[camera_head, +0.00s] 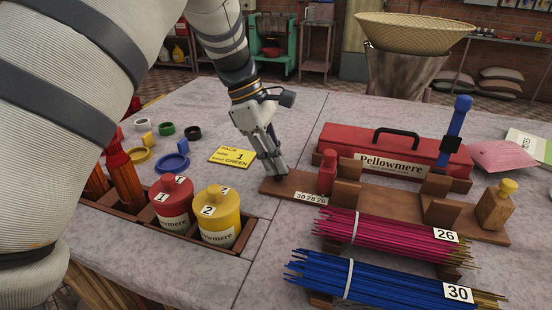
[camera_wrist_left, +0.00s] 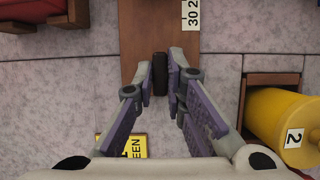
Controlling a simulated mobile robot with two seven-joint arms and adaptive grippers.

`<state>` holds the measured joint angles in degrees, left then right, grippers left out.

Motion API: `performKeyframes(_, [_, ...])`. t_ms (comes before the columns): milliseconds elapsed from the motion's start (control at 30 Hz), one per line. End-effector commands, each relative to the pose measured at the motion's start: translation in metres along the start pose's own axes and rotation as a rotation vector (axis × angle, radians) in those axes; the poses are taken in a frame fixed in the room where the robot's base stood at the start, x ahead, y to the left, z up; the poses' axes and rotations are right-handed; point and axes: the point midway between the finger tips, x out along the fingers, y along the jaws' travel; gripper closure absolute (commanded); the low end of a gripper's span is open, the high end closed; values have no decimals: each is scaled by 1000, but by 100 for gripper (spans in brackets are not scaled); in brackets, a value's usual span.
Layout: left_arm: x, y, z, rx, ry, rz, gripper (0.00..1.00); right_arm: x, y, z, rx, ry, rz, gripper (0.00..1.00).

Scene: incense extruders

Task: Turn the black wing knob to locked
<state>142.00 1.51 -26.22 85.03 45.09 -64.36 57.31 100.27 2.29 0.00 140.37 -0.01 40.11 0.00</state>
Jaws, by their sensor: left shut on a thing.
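The black wing knob (camera_wrist_left: 159,74) shows in the left wrist view as a narrow dark upright bar near the end of the brown wooden board (camera_wrist_left: 140,35). My left gripper (camera_wrist_left: 163,84) has its two fingers closed on either side of it. In the head view my left gripper (camera_head: 272,174) points down at the left end of the board (camera_head: 283,187), and its fingers hide the knob. I cannot read any locked mark beside the knob. My right gripper is not in view.
Red (camera_head: 172,204) and yellow (camera_head: 217,216) jars stand left. A yellow card (camera_head: 232,156) lies near the gripper.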

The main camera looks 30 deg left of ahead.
Motion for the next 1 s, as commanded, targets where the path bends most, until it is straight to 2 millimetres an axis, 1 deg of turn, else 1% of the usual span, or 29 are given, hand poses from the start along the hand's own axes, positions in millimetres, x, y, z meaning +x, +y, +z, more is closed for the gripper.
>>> performKeyframes(267, [1, 2, 0, 126, -2, -54, 100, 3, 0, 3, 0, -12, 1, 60])
performKeyframes(1000, [4, 5, 1, 768, -1, -321, 100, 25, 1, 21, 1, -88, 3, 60])
